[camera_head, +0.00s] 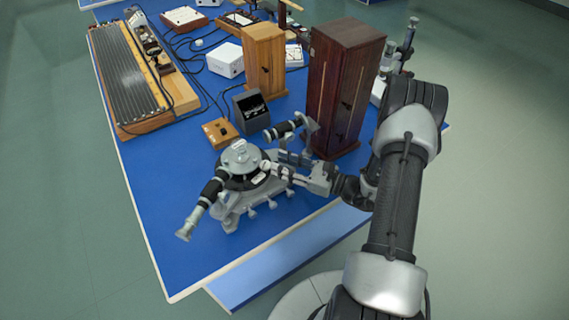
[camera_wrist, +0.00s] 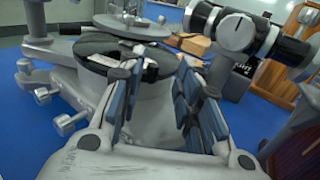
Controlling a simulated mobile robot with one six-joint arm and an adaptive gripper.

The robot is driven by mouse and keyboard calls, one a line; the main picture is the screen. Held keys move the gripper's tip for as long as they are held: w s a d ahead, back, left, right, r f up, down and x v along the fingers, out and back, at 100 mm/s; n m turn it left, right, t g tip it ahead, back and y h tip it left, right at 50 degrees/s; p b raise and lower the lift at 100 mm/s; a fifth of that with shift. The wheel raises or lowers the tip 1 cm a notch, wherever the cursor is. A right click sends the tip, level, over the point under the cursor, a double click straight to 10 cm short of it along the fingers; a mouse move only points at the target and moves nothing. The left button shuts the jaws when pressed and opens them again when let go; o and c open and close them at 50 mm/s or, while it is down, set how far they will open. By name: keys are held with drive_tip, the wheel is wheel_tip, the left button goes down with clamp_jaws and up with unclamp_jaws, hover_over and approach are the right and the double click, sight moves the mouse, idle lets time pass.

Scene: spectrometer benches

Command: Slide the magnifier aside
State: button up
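The spectrometer (camera_head: 245,180) stands on the blue bench, with a round top, a dark disc and two black-and-grey tubes. A small pale round part (camera_head: 265,166) at the disc's right edge may be the magnifier; it is too small to be sure. My gripper (camera_head: 284,165) is at the right side of the spectrometer, close to that part. In the wrist view my gripper (camera_wrist: 160,82) has its two blue-padded fingers apart, with nothing clearly held between them. The dark disc (camera_wrist: 95,52) lies just beyond the fingertips. The left finger hides part of the disc's edge.
A tall dark wooden cabinet (camera_head: 340,85) stands close behind my gripper. A black box (camera_head: 251,111) and a small wooden block (camera_head: 220,133) stand behind the spectrometer. The blue bench top (camera_head: 165,190) is clear to the left.

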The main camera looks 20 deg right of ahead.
drive_tip(key=v, duration=1.2)
drive_tip(key=s+a+r+n+g, duration=0.3)
drive_tip(key=a+r+n+g, duration=0.3)
drive_tip(key=a+r+n, duration=0.15)
drive_tip(key=s+a+r+n+g, duration=0.2)
drive_tip(key=a+r+n+g, duration=0.4)
drive_tip(key=a+n+g, duration=0.15)
drive_tip(key=s+a+r+n+t+h, duration=0.2)
drive_tip(key=s+r+n+t+h, duration=0.2)
drive_tip(key=s+r+n+h, duration=0.6)
drive_tip(key=shift+s+r+n+t+h, duration=0.3)
drive_tip(key=shift+s+n+h, duration=0.5)
drive_tip(key=shift+n, duration=0.6)
drive_tip(key=shift+w, duration=0.15)
idle(0.8)
